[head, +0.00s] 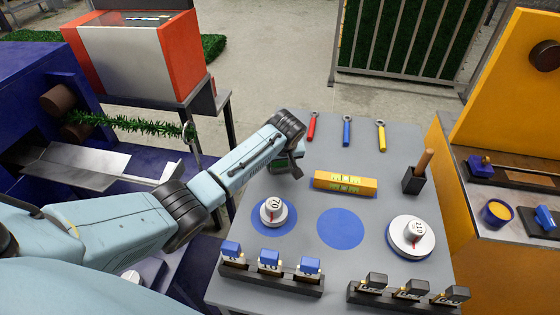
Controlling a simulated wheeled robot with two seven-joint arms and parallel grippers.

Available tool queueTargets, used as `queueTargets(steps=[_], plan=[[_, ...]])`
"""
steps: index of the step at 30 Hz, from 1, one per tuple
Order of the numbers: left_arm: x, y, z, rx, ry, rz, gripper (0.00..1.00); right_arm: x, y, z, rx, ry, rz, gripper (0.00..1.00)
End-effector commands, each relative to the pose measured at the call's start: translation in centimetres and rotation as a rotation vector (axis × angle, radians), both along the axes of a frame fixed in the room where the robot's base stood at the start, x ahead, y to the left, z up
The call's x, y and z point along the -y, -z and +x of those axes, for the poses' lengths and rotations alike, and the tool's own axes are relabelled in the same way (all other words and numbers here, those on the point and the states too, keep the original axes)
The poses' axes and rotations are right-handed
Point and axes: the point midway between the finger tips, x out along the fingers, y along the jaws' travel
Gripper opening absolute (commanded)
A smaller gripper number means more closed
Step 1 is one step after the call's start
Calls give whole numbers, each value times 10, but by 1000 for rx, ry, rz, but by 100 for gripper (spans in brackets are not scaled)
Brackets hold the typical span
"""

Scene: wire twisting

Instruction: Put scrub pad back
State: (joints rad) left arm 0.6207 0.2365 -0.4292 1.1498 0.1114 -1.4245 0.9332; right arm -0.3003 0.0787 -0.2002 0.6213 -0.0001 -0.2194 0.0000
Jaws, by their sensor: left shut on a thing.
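My left gripper (292,168) reaches in from the left over the grey table (384,162), left of the yellow level. It is shut on a small dark green thing (279,164), which looks like the scrub pad. The arm and gripper hide most of it. I cannot tell whether it touches the table top. My right gripper is not in view.
A yellow level (345,183) lies right of the gripper. Red (312,127), blue (347,132) and yellow (381,137) tools lie behind. Racks line the front edge.

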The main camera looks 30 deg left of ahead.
Motion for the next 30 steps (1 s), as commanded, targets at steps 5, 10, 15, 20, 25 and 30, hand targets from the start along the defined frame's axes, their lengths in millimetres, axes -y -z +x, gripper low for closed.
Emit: queueTargets(steps=[5, 10, 15, 20, 25, 30], plan=[[0, 1, 0, 0, -1, 0, 32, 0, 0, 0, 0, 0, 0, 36], [0, 2, 0, 0, -1, 0, 69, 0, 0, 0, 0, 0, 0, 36], [0, 2, 0, 0, -1, 0, 76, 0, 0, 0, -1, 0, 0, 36], [0, 1, 0, 1, -1, 0, 76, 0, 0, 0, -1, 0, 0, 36], [3, -13, -3, 2, 1, -1, 76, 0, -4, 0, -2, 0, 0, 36], [10, -43, -12, 5, 1, -1, 76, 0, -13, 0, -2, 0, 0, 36]])
